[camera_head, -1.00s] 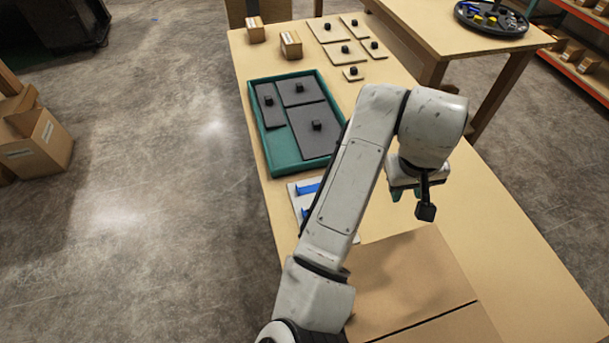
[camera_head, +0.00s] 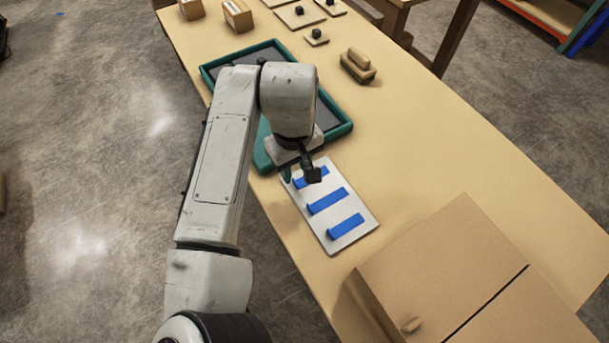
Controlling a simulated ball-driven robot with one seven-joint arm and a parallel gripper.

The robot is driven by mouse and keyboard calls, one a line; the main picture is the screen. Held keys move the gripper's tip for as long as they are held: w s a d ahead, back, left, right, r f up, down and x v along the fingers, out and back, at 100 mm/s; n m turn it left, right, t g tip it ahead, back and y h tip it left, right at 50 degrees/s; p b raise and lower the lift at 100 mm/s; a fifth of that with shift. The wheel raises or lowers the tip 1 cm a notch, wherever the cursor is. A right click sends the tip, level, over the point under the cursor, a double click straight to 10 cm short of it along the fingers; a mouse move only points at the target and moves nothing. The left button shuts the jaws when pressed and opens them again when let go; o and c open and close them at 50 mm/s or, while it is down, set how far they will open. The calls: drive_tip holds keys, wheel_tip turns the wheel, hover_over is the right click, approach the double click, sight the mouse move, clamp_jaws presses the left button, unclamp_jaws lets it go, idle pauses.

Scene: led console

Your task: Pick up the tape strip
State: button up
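Three blue tape strips lie side by side on a white board (camera_head: 355,232) on the table. The near strip (camera_head: 345,226) and the middle strip (camera_head: 328,200) are in full view. The far strip (camera_head: 312,178) is partly hidden by my gripper (camera_head: 300,178). My gripper hangs above the far left end of the board, over or beside the far strip. I cannot tell its height or whether it touches the strip. Its fingers are small and partly hidden, so I cannot tell if they are open or shut.
A teal tray (camera_head: 341,130) with dark panels lies beyond the board, partly behind my arm. A closed cardboard box (camera_head: 440,255) stands at the near right. A wooden block with a handle (camera_head: 358,66) lies further back. The table's right middle is clear.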

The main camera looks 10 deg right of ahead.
sight(297, 182)
drive_tip(key=shift+w+f+p, duration=0.15)
drive_tip(key=shift+f+p, duration=0.15)
drive_tip(key=shift+f, duration=2.55)
clamp_jaws()
